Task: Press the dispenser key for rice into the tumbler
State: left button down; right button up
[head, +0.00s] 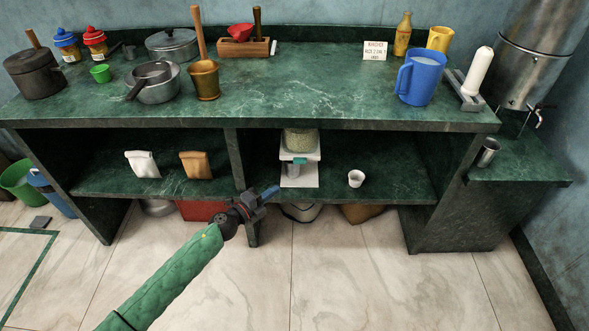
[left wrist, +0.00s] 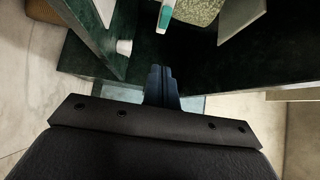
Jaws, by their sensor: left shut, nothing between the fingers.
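The white dispenser (head: 312,178) stands on the lower shelf, with a clear hopper of pale grains (head: 300,140) on top. Its teal key (head: 299,161) is on the front; the key also shows near the top of the left wrist view (left wrist: 165,18). My left gripper (head: 272,192) is shut and empty, in front of the shelf, below and left of the key and apart from it. Its blue fingers point toward the dispenser in the left wrist view (left wrist: 161,84). A steel tumbler (head: 488,152) stands on the right side ledge. The view is too small to tell what is under the spout. My right gripper is not in view.
A white cup (head: 356,179) stands on the shelf right of the dispenser. Two bags, one white (head: 142,164) and one brown (head: 196,165), are left of the divider (head: 236,160). The countertop (head: 290,90) overhangs the shelf.

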pick_arm(q)
jog(key=shift+d, duration=0.1)
send_near(303, 163)
jog(key=d, duration=0.4)
jog(key=shift+w+d+r+b, duration=0.1)
jog(key=shift+w+b, duration=0.2)
jog(key=shift+w, duration=1.75)
